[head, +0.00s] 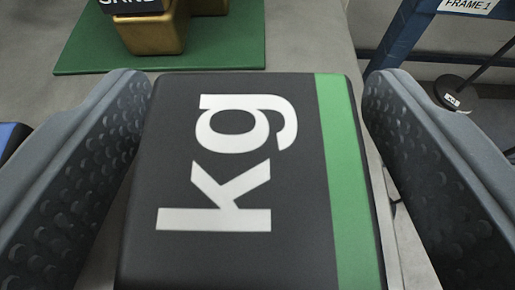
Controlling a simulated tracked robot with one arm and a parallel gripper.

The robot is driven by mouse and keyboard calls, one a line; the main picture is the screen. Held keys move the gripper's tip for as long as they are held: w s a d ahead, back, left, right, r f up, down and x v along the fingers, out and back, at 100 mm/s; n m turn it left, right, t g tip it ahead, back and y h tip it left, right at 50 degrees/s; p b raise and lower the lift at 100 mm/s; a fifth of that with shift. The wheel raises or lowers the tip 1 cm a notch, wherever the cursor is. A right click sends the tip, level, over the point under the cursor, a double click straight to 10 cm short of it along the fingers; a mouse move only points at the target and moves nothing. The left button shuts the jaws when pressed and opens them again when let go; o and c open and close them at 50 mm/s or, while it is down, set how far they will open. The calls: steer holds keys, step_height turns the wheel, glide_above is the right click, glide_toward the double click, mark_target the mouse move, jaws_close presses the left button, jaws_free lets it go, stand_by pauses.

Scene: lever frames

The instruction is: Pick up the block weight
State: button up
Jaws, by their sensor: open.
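The block weight (300,180) is a dark grey block with large white "kg" lettering and a green stripe along its right side. It fills the lower middle of the head view, and its near end is cut off by the bottom edge. My gripper (255,95) is open, with one dimpled grey jaw on each side of the block. A gap shows between the block and each jaw near the tips. Lower down on the left, the distance is harder to judge.
A gold-coloured weight (155,33) with a dark label stands on a green mat (215,52) beyond the block. A blue frame (396,40) labelled "FRAME 1" stands at the upper right, beside a black round base (455,90). A blue item (12,138) shows at the left edge.

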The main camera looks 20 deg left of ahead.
jaws_close()
steer(key=shift+r, duration=0.15)
